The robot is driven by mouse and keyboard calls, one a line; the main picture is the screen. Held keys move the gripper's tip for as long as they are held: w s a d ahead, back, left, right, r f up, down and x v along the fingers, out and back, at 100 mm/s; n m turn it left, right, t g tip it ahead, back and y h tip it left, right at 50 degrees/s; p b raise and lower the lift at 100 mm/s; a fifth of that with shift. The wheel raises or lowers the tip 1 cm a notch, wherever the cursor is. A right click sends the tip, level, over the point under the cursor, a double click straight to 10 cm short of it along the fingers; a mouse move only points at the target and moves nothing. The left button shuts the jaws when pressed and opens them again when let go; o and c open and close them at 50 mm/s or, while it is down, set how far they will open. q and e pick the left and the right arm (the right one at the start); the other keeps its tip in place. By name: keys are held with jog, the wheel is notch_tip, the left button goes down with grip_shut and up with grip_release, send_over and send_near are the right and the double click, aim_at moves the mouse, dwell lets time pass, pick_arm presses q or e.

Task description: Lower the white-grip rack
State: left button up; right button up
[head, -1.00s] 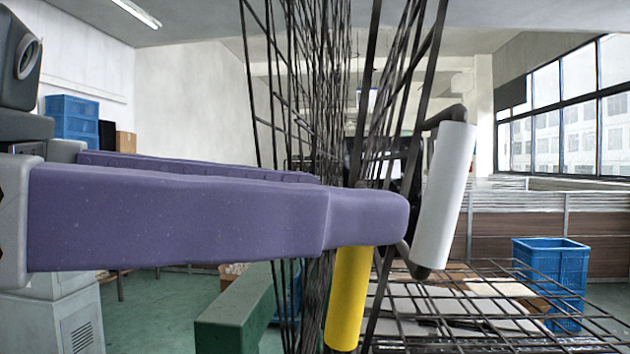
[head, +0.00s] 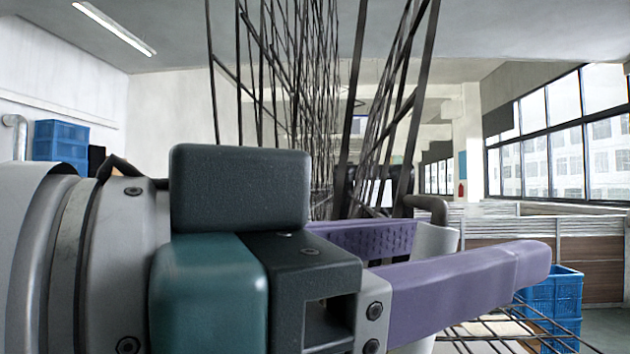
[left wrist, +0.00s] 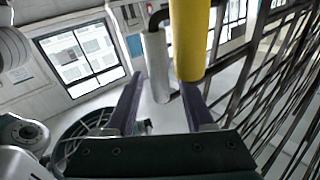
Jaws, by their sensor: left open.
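The white grip (head: 437,240) is a pale cylinder on a dark bracket of an upright black wire rack (head: 395,120). My left gripper (head: 460,262) is open, and in the head view its near purple finger crosses in front of the white grip. In the left wrist view the white grip (left wrist: 157,65) shows between the two purple fingers (left wrist: 160,90); I cannot tell whether they touch it. A yellow grip (left wrist: 190,40) hangs beside it, overlapping the right finger's tip. The yellow grip is hidden in the head view. My right gripper is not in view.
Another upright wire panel (head: 300,90) stands left of the white-grip rack. A flat wire panel (head: 490,335) lies low at the right. A blue crate (head: 553,295) stands beyond it. Windows and low partitions line the right side.

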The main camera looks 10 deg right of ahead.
pick_arm(q)
jog(key=shift+p+x, duration=0.35)
jog(key=shift+x, duration=0.75)
grip_shut()
dwell(0.7)
